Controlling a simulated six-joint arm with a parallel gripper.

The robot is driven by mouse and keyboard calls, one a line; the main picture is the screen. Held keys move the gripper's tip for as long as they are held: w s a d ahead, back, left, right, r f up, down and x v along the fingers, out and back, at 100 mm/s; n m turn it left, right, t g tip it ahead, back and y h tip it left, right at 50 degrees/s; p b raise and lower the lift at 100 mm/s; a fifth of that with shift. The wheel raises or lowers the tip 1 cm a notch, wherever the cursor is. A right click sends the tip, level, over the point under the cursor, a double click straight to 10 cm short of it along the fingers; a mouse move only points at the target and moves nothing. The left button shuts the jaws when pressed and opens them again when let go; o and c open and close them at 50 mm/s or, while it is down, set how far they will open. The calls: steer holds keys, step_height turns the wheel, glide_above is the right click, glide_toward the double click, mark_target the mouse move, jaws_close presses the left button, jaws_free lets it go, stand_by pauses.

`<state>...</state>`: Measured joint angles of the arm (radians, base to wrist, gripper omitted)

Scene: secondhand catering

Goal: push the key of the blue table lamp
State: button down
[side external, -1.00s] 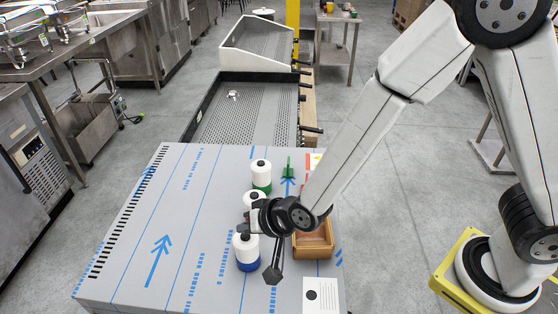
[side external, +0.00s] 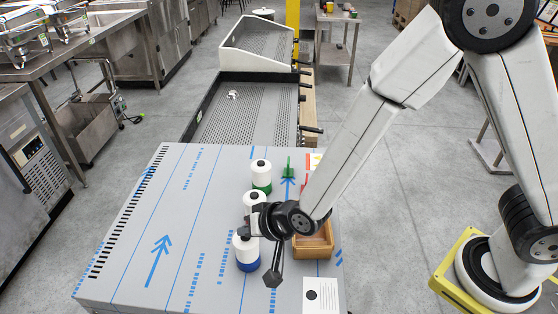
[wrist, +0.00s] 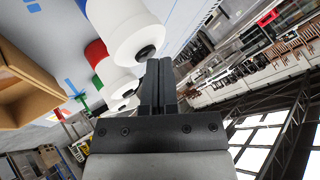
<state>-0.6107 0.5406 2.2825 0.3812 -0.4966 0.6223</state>
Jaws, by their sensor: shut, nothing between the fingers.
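The blue table lamp (side external: 247,252) stands upright at the front of the row, white with a blue base. In the wrist view its white body (wrist: 125,20) is the nearest, with a dark round key (wrist: 146,52) on its end. My gripper (side external: 246,233) is shut and empty, at the top of this lamp. In the wrist view the shut fingertips (wrist: 160,62) are right beside the key; I cannot tell whether they touch it. In the side view my gripper partly hides the lamp's top.
A white lamp (side external: 253,201) with a red base in the wrist view (wrist: 95,51) stands just behind. A green-based lamp (side external: 261,175) stands farther back. A wooden box (side external: 313,252) is to the right. The table (side external: 185,220) is clear on the left.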

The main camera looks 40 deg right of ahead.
steer(key=shift+r, duration=0.1)
stand_by(0.3)
steer(key=shift+r, duration=0.4)
steer(key=shift+r, duration=0.1)
steer(key=shift+r, duration=2.9)
